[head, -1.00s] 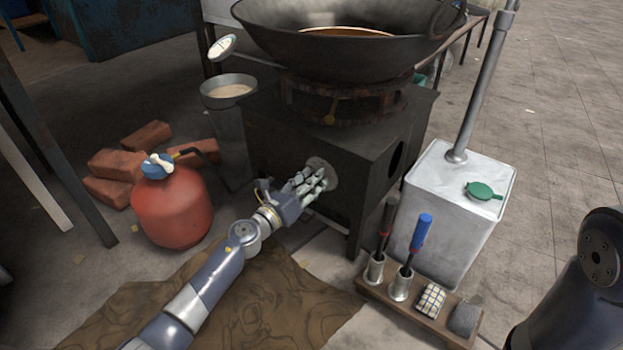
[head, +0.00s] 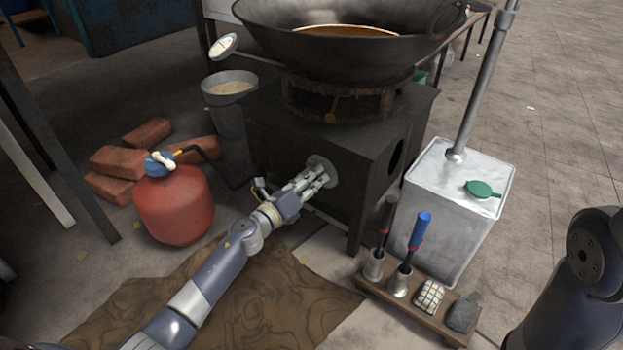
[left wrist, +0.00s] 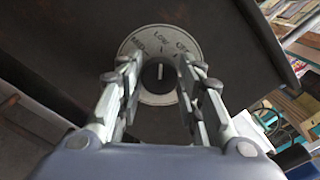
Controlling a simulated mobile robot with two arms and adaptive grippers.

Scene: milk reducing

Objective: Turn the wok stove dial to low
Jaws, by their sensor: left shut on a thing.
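The wok stove (head: 335,135) is a black metal box. Its pale round dial plate (head: 322,168) is on the front face. In the left wrist view the dial plate (left wrist: 140,43) reads MED, LOW and OFF along its upper edge, LOW at the top. The black knob (left wrist: 153,80) has a white mark that points up, roughly toward LOW. My left gripper (left wrist: 158,75) is shut on the knob, one finger on each side; it also shows in the head view (head: 312,184). The fingers hide part of the plate's lower sides. My right gripper is out of view.
A large wok (head: 350,50) sits on the burner. A red gas tank (head: 175,205) with a hose stands left of the stove, near bricks (head: 118,162). A tool rack (head: 418,312) and a metal can (head: 455,205) stand to the right.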

